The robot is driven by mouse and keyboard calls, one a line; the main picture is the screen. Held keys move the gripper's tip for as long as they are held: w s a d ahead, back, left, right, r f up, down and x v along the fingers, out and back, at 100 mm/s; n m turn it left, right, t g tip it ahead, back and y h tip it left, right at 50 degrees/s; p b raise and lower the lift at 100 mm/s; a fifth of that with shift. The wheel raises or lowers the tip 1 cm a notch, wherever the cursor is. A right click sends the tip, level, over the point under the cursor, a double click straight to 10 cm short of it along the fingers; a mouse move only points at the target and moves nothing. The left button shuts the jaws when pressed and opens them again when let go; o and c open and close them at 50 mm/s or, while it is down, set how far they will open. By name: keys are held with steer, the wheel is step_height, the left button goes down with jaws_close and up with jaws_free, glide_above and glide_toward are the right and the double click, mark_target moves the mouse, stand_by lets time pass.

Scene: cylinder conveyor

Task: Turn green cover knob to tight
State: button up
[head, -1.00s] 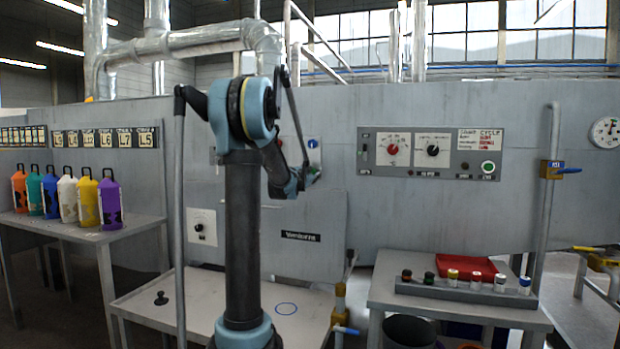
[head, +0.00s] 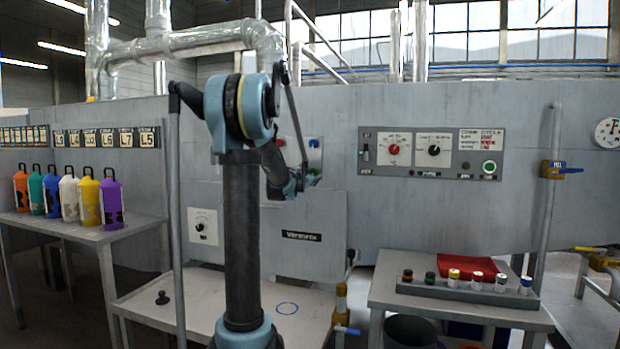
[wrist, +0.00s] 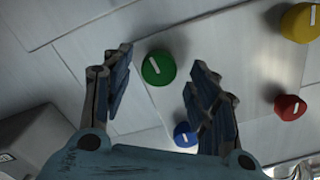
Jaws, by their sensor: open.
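The green knob (wrist: 158,68) shows in the wrist view, round with a white pointer line on its face. It lies between the two finger tips of my gripper (wrist: 163,56), which are spread open on either side with gaps to it. I cannot tell how far the tips are from the panel. In the head view my gripper (head: 303,180) is in front of the small wall panel, where the green knob cannot be made out clearly.
In the wrist view a blue knob (wrist: 185,134), a red knob (wrist: 290,107) and a yellow knob (wrist: 300,22) sit near the green one. In the head view, a control panel (head: 431,153) is on the wall to the right, and bottles (head: 89,199) stand on a left table.

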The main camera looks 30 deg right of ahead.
steer(key=v, duration=0.9)
steer(key=shift+s+a, duration=0.2)
steer(key=shift+a, duration=0.1)
